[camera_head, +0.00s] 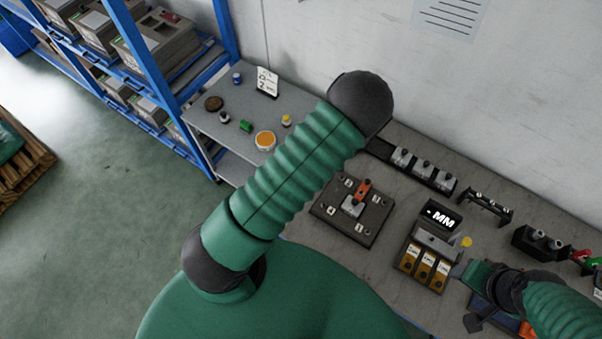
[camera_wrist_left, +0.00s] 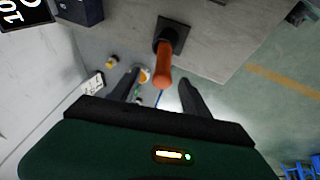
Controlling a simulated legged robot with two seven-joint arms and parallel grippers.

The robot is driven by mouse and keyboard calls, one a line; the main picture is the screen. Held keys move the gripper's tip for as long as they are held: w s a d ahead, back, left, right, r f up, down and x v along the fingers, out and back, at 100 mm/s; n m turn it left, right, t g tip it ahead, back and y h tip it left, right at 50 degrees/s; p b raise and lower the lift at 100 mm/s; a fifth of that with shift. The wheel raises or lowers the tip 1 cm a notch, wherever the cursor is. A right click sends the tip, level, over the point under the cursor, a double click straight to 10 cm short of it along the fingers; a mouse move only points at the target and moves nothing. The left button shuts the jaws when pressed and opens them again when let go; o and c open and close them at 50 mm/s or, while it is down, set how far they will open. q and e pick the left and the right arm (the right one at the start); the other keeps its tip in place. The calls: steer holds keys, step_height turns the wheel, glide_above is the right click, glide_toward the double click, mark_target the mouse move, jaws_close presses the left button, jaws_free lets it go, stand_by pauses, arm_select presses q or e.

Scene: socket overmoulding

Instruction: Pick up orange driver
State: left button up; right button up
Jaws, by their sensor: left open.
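The orange driver (camera_wrist_left: 164,66) shows in the left wrist view as an orange-red handle standing out of a small black square holder (camera_wrist_left: 176,33) near the bench edge. My left gripper (camera_wrist_left: 158,88) is open, its two dark fingers apart. The handle appears in line with the gap between them, and I see no contact. In the head view my own green left arm covers the left gripper, and I cannot make out the driver there. My right gripper (camera_head: 476,296) is low at the right in the head view, its finger opening unclear.
A black fixture (camera_head: 332,208) with an orange part on top sits mid-bench. A display unit (camera_head: 441,217) with yellow bins stands right of it. A round orange-topped tin (camera_head: 265,140) and a card (camera_head: 267,82) are on the left side table. Blue shelving (camera_head: 226,28) stands behind.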

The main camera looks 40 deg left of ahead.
arm_select(q)
steer(key=b+x, duration=0.4)
steer(key=x, duration=0.2)
steer(key=shift+w+a+f, duration=0.15)
steer(key=shift+f, duration=0.1)
steer(key=f+b, duration=0.2)
steer(key=a+f+b, duration=0.1)
steer(key=f+b, duration=0.1)
steer(key=b, duration=0.1)
steer(key=shift+f, duration=0.1)
steer(key=shift+a+f, duration=0.15)
steer(key=shift+f, duration=0.05)
steer(key=shift+w+a+r, duration=0.1)
steer(key=shift+a, duration=0.1)
steer(key=c, duration=0.6)
jaws_close()
arm_select(e)
steer(key=s+x, duration=0.2)
steer(key=x, duration=0.8)
steer(key=shift+f, duration=0.55)
steer(key=shift+a, duration=0.1)
